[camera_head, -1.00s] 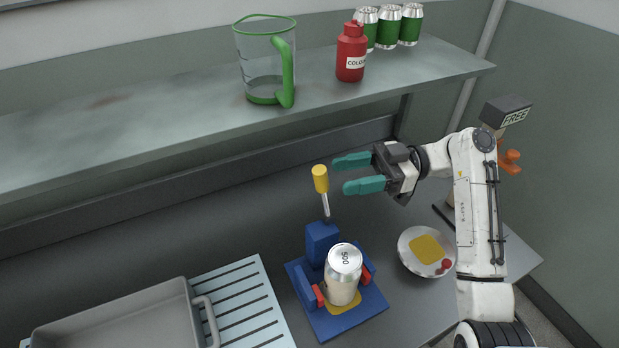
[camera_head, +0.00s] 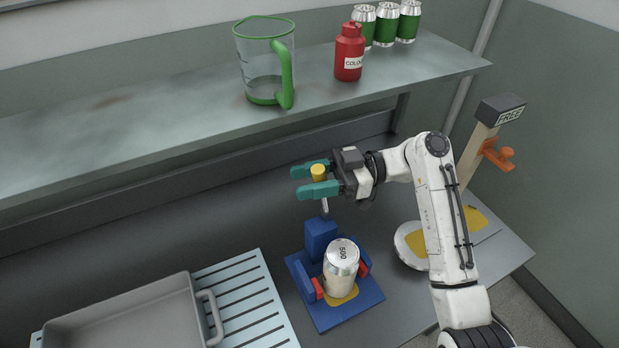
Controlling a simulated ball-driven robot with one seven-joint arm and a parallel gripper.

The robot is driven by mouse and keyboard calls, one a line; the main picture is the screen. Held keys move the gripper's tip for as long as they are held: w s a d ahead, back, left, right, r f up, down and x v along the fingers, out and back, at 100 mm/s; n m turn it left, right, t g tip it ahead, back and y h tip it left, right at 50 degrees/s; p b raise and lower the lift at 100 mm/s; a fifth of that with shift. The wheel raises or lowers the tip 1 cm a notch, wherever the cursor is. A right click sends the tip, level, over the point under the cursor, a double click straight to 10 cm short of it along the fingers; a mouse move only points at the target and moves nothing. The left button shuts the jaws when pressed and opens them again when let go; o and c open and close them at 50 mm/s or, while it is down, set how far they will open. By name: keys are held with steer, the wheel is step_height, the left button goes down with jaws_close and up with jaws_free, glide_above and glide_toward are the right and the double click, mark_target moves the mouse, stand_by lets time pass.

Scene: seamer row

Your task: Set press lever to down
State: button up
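The press lever (camera_head: 318,172) has a yellow knob on a thin metal rod and stands up from the blue press (camera_head: 321,240). A silver can (camera_head: 341,262) marked 500 stands upright in the press, between red jaws, on a yellow pad. My gripper (camera_head: 316,180) has teal fingers and reaches in from the right. The fingers are apart, one on each side of the yellow knob. I cannot tell whether either finger touches it.
A shelf (camera_head: 150,120) runs above the bench and carries a green-handled jug (camera_head: 265,65), a red bottle (camera_head: 349,55) and green cans (camera_head: 387,22). A grey bin (camera_head: 130,318) sits on a slatted rack (camera_head: 240,295) at left. A plate (camera_head: 402,243) is partly behind my arm.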

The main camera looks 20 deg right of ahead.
jaws_close()
stand_by(0.4)
